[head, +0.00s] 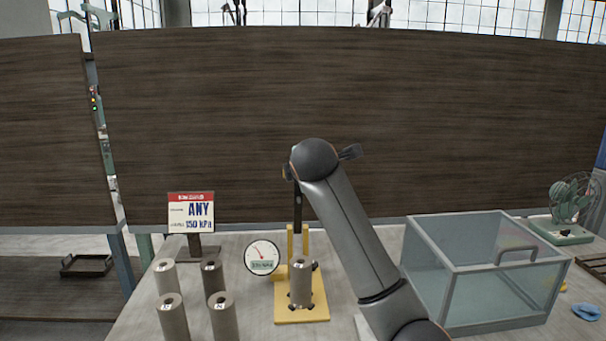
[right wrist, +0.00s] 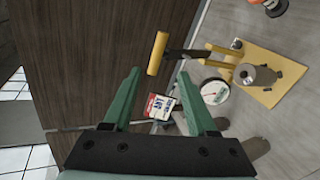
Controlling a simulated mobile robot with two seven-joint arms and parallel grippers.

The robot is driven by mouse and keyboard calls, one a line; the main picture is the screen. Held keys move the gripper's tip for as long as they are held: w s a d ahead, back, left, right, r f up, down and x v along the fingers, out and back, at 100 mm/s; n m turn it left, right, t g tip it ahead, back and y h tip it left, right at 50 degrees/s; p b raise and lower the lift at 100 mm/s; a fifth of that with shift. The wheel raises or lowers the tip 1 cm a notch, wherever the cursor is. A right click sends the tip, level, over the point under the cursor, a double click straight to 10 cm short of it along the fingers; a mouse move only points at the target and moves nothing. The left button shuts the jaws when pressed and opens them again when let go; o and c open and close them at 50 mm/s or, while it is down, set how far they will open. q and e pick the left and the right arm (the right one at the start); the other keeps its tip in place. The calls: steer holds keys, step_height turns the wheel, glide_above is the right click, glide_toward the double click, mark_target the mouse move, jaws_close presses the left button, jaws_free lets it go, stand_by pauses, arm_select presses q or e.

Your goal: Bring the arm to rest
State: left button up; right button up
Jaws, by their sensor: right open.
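My right arm (head: 352,235) rises from the bottom right in the head view, bent over the yellow press. Its gripper is hidden behind the arm there. In the right wrist view my right gripper (right wrist: 159,75) is open, with green fingers and nothing held between them. The yellow handle (right wrist: 157,53) of the press lever shows just beyond the fingertips; I cannot tell how far away it is. The dark lever (head: 297,205) stands upright in the head view. My left gripper is in neither view.
The yellow press base (head: 288,317) bears a grey cylinder (head: 301,283) beside a round gauge (head: 262,257). Several grey cylinders (head: 172,318) stand left of it, before a sign (head: 191,212). A glass box (head: 490,299) stands right of my arm. A dark panel (head: 350,110) closes the back.

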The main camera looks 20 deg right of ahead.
stand_by(0.3)
steer(key=s+f+m+g+y, duration=0.15)
steer(key=s+f, duration=0.35)
steer(key=f, duration=0.5)
steer(key=s+a+f+m+g, duration=0.1)
steer(key=s+f+m+g, duration=0.15)
steer(key=s+f, duration=0.55)
steer(key=s+f+m+g+y, duration=0.1)
steer(key=s+f+m, duration=0.2)
steer(key=f, duration=1)
steer(key=s+f+m+g, duration=0.2)
steer(key=s+f+m, duration=0.25)
steer(key=s, duration=1.05)
steer(key=s+f+m+g, duration=0.2)
steer(key=s+f+m, duration=0.3)
steer(key=s, duration=0.9)
steer(key=w+a+f+t+y, duration=0.1)
steer(key=w+f+t, duration=0.1)
steer(key=f, duration=0.4)
steer(key=w+a+f+t+y, duration=0.2)
steer(key=f+t, duration=0.1)
steer(key=f, duration=0.2)
steer(key=shift+a+f+n, duration=0.3)
steer(key=shift+f+n, duration=0.05)
steer(key=shift+n, duration=0.1)
